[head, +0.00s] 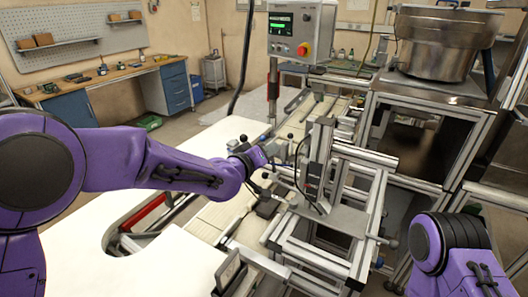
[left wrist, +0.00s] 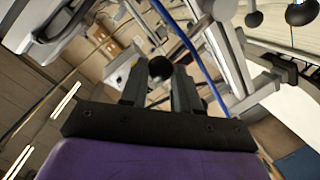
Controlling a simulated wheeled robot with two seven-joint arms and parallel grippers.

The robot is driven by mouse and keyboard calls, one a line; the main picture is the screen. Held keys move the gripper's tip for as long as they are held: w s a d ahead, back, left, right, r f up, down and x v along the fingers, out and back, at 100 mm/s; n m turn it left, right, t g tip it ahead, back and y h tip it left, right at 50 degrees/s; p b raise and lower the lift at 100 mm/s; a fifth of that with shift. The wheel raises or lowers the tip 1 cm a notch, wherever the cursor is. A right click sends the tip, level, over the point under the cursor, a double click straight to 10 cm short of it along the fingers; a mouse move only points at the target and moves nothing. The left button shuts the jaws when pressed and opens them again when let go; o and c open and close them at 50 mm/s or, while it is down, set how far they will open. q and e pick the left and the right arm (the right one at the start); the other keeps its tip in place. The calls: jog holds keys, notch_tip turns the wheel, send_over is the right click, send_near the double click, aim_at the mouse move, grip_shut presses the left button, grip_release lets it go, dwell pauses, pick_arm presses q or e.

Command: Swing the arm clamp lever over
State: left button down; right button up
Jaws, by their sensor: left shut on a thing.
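My left gripper (head: 272,152) reaches in from the left to the aluminium frame at the middle of the head view. In the left wrist view its two dark fingers (left wrist: 160,88) are shut on a round black knob (left wrist: 160,68), which I take to be the end of the clamp lever. The fingers and wrist hide most of the lever, so its angle cannot be told. The clamp's upright aluminium post (head: 319,155) stands just right of the gripper. My right arm shows at the lower right of the head view, but its gripper is out of view.
A control box (head: 301,30) with a red button stands behind the gripper on a post. A metal bowl (head: 437,43) sits on the frame at the back right. Aluminium rails (head: 320,258) crowd the front. A pale tabletop (head: 150,265) lies clear at left.

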pick_arm(q)
jog(key=shift+d+r, duration=0.1)
jog(key=c, duration=0.9)
grip_release()
jog(key=shift+o, duration=0.5)
jog(key=shift+s+d, duration=0.15)
jog(key=shift+d, duration=0.05)
jog(key=b+v, duration=0.3)
jog(key=v, duration=0.7)
jog(key=shift+s+b, duration=0.2)
jog(key=shift+b, duration=0.2)
jog(key=shift+r, duration=0.1)
